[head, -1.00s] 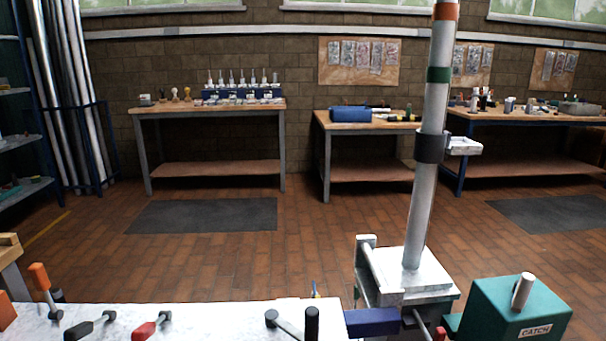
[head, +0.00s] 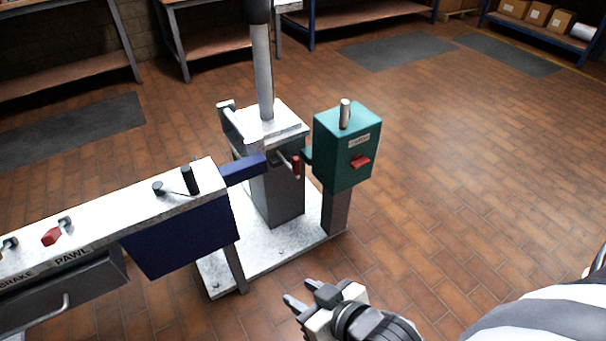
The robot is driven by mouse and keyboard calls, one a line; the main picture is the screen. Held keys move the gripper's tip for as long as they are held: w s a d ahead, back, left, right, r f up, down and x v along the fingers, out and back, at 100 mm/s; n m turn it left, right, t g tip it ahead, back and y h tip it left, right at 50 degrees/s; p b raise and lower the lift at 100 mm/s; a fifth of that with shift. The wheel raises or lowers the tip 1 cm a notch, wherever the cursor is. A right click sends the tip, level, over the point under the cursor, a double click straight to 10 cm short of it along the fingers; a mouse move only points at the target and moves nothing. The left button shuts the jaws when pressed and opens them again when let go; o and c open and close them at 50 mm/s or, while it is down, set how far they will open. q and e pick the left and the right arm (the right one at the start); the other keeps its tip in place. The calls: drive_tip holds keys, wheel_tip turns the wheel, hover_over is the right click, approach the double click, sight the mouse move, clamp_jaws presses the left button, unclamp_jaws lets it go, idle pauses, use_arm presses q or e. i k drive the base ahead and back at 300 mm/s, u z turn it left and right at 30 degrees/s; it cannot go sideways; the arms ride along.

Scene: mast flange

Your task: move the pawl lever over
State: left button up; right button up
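The pawl lever, with a red grip (head: 52,237), lies on the white bench top at the left, above the printed word PAWL (head: 73,257). Its grip points toward the bench's front edge. My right gripper (head: 299,291) is at the bottom centre, over the floor, with its two fingers apart and nothing between them. It is well to the right of the pawl lever and touches nothing. My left gripper is out of view.
A black-gripped lever (head: 8,243) sits left of the pawl lever, by the BRAKE label. A black upright handle (head: 190,178) stands at the bench's right end. Beyond are the mast (head: 263,75) and a teal box (head: 345,150) with a red tab. Floor at right is clear.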

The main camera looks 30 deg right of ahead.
sight(51, 237)
drive_tip(key=z, duration=0.05)
drive_tip(key=k, duration=0.1)
drive_tip(key=z, duration=2)
drive_tip(key=i, duration=1.55)
drive_tip(key=u, duration=2.2)
drive_tip(key=k, duration=0.5)
drive_tip(key=u, duration=1.6)
drive_tip(key=i, duration=0.5)
drive_tip(key=z, duration=0.1)
